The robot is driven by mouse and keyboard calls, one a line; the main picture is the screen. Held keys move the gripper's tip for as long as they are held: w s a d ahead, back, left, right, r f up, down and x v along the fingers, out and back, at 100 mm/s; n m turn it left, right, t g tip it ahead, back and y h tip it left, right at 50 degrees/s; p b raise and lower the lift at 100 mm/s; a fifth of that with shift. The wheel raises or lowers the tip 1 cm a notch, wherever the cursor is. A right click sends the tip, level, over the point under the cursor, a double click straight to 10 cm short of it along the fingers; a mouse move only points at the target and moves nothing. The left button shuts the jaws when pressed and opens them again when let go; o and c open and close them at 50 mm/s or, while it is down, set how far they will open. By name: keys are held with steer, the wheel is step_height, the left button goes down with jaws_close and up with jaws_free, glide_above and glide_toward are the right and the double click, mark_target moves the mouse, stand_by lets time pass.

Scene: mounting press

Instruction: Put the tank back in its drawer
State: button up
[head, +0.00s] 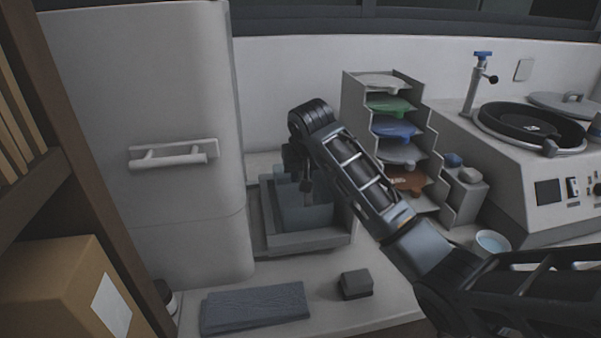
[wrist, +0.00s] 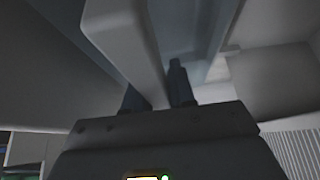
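The tank (head: 303,217) is a bluish, see-through box inside the outline of the open grey drawer (head: 305,240), right of the white cabinet. I cannot tell whether it rests on the drawer floor. My gripper (head: 304,190) points down at the tank's top, and my arm hides part of it. In the wrist view, a pale bar (wrist: 125,40), seemingly the tank's handle, runs between the two dark fingers of my gripper (wrist: 156,92). The fingers lie close against both sides of it and look shut on it. The tank's bluish wall (wrist: 185,25) shows behind.
The white cabinet (head: 150,90) with a bar handle stands close on the left. A folded grey cloth (head: 255,306) and a small dark block (head: 355,284) lie in front. A stepped rack (head: 425,150) of coloured trays and the press machine (head: 540,185) stand on the right.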

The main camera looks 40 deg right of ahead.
steer(key=o, duration=0.4)
steer(key=shift+o, duration=0.2)
steer(key=v, duration=1.2)
steer(key=shift+r+b, duration=0.15)
steer(key=shift+b, duration=0.25)
